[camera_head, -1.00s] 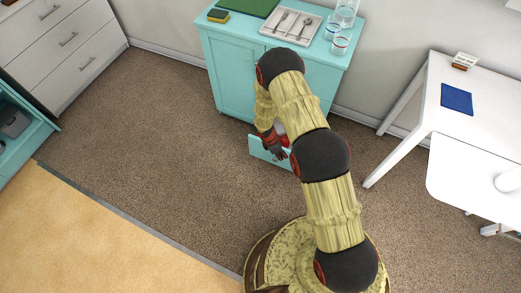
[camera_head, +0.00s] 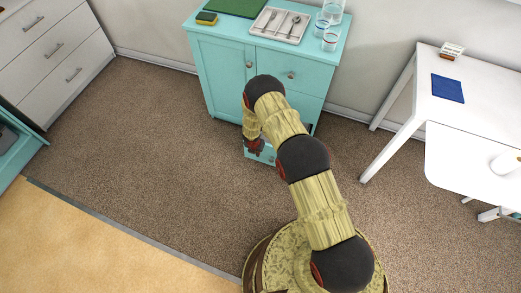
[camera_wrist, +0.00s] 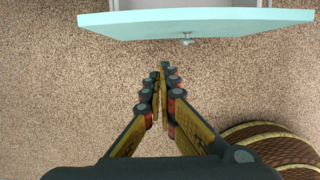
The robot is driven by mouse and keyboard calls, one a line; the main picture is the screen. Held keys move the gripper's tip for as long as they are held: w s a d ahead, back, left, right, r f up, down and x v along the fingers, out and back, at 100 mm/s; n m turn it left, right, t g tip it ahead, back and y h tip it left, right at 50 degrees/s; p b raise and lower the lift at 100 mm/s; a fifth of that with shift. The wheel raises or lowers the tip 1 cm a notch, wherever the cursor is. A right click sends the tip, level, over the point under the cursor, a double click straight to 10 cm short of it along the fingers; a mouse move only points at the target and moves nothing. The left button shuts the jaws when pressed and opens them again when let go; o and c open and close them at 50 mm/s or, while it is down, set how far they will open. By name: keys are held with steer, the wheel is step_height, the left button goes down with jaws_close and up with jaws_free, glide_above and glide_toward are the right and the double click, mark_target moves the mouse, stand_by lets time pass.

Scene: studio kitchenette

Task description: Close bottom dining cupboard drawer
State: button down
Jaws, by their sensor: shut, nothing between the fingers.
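The turquoise dining cupboard (camera_head: 222,80) stands against the back wall. Its bottom drawer (camera_head: 262,154) sticks out near the floor, partly hidden by my arm. In the wrist view the drawer's turquoise front (camera_wrist: 230,22) runs across the top, with a small knob (camera_wrist: 186,40) and the pale drawer inside behind it. My gripper (camera_head: 254,146) is beside the drawer front in the head view. In the wrist view my gripper (camera_wrist: 164,68) is shut and empty, its fingertips just short of the drawer front and left of the knob. I cannot tell whether they touch.
A cutlery tray (camera_head: 281,24), glasses (camera_head: 330,40) and a sponge (camera_head: 207,18) stand on the cupboard. A white desk (camera_head: 470,100) is at the right, and a white chest of drawers (camera_head: 55,50) at the left. Carpet (camera_head: 140,150) lies clear left of my arm.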

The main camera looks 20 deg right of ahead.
steer(key=w+d+f+b, duration=0.3)
steer(key=w+f, duration=0.1)
steer(key=shift+f, duration=0.2)
steer(key=shift+w, duration=0.1)
steer(key=shift+w, duration=0.1)
stand_by(0.4)
